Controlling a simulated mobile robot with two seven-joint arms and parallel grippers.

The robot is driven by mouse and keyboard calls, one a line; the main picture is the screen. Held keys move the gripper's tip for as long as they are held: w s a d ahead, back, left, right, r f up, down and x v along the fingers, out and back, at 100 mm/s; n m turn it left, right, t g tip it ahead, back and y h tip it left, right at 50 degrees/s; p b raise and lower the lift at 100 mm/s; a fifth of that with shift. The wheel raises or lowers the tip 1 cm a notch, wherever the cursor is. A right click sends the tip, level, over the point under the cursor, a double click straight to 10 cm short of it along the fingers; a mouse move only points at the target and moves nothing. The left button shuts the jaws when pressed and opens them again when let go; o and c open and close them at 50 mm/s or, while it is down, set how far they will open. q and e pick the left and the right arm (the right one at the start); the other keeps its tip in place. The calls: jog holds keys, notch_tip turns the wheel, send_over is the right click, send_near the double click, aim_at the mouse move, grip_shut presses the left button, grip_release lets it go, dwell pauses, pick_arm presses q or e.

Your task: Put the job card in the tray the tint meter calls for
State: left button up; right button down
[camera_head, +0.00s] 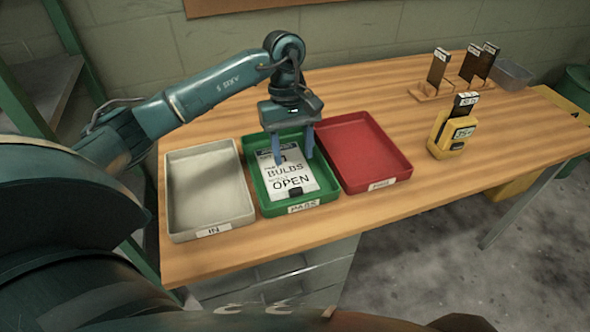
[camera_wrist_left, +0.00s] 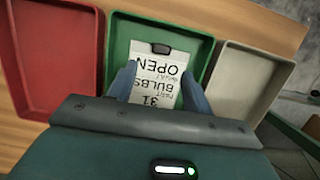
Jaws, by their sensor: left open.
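The white job card (camera_head: 288,178) lies in the green tray (camera_head: 260,196), whose front label reads PASS. The card's print includes BULBS and OPEN, and a small black clip sits at its edge. My left gripper (camera_head: 293,148) is open above the card, its blue fingers on either side of it. In the left wrist view the card (camera_wrist_left: 158,70) lies between the fingertips (camera_wrist_left: 163,80). I cannot tell whether the fingers touch it. The yellow tint meter (camera_head: 452,132) stands on the bench to the right; its display is too small to read surely. My right gripper is not in view.
An empty cream tray (camera_head: 213,229) labelled IN is left of the green tray. An empty red tray (camera_head: 381,184) is right of it. Dark upright pieces on wooden stands (camera_head: 432,93) and a grey bin (camera_head: 512,75) are at the back right.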

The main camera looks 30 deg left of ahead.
pick_arm(q)
jog(key=shift+v, duration=1.9)
